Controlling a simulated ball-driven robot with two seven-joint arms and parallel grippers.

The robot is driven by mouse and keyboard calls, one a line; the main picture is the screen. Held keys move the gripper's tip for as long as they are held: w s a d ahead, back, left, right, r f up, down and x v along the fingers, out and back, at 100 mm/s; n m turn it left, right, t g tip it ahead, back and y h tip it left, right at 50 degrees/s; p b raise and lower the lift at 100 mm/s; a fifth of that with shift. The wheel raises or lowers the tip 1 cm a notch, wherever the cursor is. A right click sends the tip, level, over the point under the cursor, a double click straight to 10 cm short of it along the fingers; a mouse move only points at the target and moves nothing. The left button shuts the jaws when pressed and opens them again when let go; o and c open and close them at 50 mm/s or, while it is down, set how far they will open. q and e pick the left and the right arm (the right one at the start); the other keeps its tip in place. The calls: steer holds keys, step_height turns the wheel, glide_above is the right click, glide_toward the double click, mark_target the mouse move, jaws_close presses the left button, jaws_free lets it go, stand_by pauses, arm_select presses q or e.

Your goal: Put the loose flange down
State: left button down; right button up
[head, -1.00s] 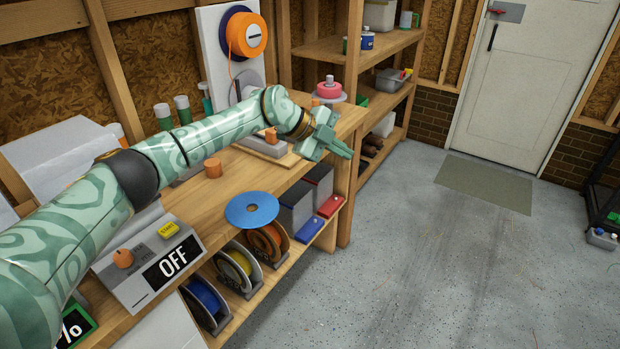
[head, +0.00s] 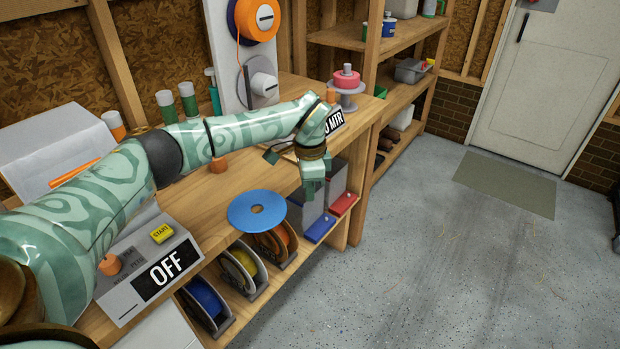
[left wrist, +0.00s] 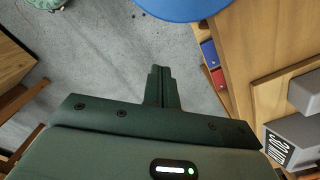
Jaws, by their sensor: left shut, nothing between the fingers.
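The blue flange (head: 240,218), a flat disc with a small centre hole, lies flat at the front edge of the wooden bench and seems to jut past it. Its edge also shows at the top of the left wrist view (left wrist: 185,8). My left gripper (head: 312,194) is shut and empty, pointing down to the right of the flange, apart from it, by the bench's front edge. Its closed fingers show in the left wrist view (left wrist: 159,86) with floor beyond them. My right gripper is in neither view.
Filament spools (head: 240,268) and red and blue boxes (head: 342,203) fill the shelf under the bench. A control box reading OFF (head: 150,268) stands at the near left. A pink spool on a stand (head: 346,79) is at the far end. The floor at right is clear.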

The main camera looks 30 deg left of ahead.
mark_target(278, 204)
arm_select(q)
steer(key=s+a+f+b, duration=0.1)
steer(key=s+a+f, duration=0.1)
steer(key=a+f, duration=0.1)
steer(key=shift+s, duration=0.3)
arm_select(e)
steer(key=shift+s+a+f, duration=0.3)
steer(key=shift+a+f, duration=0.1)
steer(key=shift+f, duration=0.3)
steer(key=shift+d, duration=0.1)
arm_select(q)
steer(key=s+a+p, duration=0.2)
steer(key=p, duration=0.1)
steer(key=shift+a+r, duration=0.2)
steer(key=shift+r, duration=0.15)
steer(key=shift+s+a+f, duration=0.1)
steer(key=shift+s+a, duration=0.15)
steer(key=shift+s, duration=0.1)
steer(key=shift+f, duration=0.15)
steer(key=shift+w+f, duration=0.1)
steer(key=shift+w, duration=0.05)
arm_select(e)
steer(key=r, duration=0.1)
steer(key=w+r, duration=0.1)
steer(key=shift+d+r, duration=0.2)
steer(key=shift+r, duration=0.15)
